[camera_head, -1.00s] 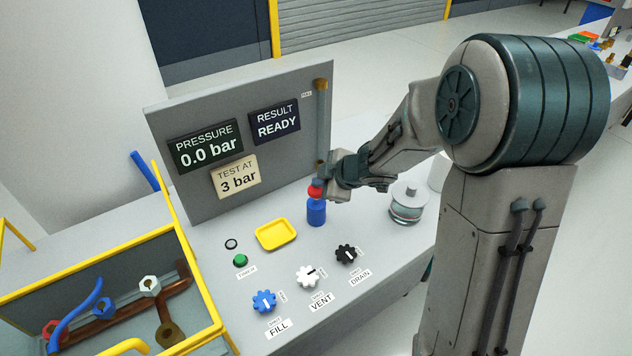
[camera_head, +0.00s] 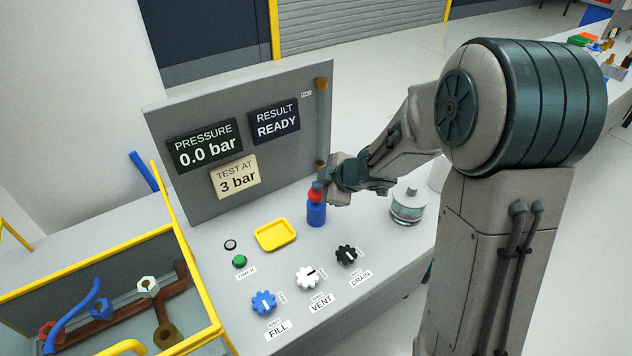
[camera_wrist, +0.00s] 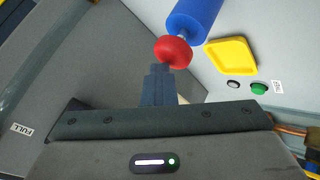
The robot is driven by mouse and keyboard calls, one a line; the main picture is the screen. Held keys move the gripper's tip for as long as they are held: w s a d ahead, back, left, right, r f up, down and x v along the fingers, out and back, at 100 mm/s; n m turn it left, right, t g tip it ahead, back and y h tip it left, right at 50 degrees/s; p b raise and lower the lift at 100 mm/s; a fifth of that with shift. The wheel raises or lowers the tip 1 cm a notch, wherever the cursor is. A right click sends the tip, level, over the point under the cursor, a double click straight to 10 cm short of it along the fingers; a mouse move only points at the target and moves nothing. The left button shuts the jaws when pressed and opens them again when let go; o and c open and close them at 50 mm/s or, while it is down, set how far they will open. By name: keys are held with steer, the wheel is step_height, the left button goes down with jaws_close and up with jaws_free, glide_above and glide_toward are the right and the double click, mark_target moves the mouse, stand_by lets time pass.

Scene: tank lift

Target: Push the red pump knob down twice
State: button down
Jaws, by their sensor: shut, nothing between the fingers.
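The red pump knob (camera_head: 315,195) sits on top of the upright blue pump body (camera_head: 316,215) on the bench. My gripper (camera_head: 318,186) is shut and empty, with its fingertips right at the top of the knob. In the wrist view, the fingertips (camera_wrist: 160,70) overlap the edge of the red knob (camera_wrist: 173,52), with the blue body (camera_wrist: 195,18) behind it. I cannot tell whether they touch. The pressure display (camera_head: 206,147) reads 0.0 bar and the result display (camera_head: 275,121) reads READY.
A yellow tray (camera_head: 276,235) and a green button (camera_head: 240,261) lie left of the pump. Blue, white and black valve knobs (camera_head: 307,278) stand in front. A clear round vessel (camera_head: 407,208) stands to the right. The panel (camera_head: 290,160) rises close behind.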

mark_target(320, 193)
steer(key=shift+f, duration=0.35)
stand_by(0.3)
steer(key=shift+r+p, duration=2.65)
steer(key=shift+p, duration=0.05)
step_height(320, 193, up, 5)
steer(key=p, duration=0.5)
steer(key=shift+w, duration=0.1)
